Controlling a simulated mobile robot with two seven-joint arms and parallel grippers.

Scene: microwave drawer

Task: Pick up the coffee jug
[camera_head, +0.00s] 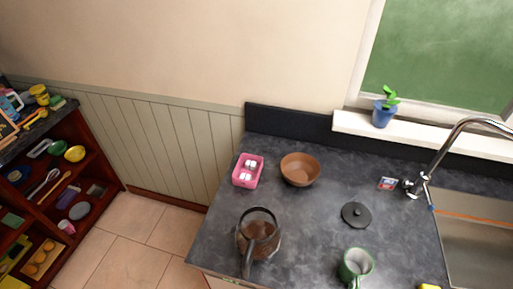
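The coffee jug (265,231) stands upright near the front left corner of the dark countertop (308,225). It is see-through with a dark rim and brownish content or tint, and its dark handle (247,264) points toward the front edge. A round black lid with a knob (356,215) lies apart from it to the right. Neither of my grippers shows in the head view.
A pink tray with white items (246,172) and a brown bowl (300,170) stand behind the jug. A green mug (356,264) is at front right. The sink (478,235) and faucet (446,160) are at right. Floor (140,240) is open left of the counter.

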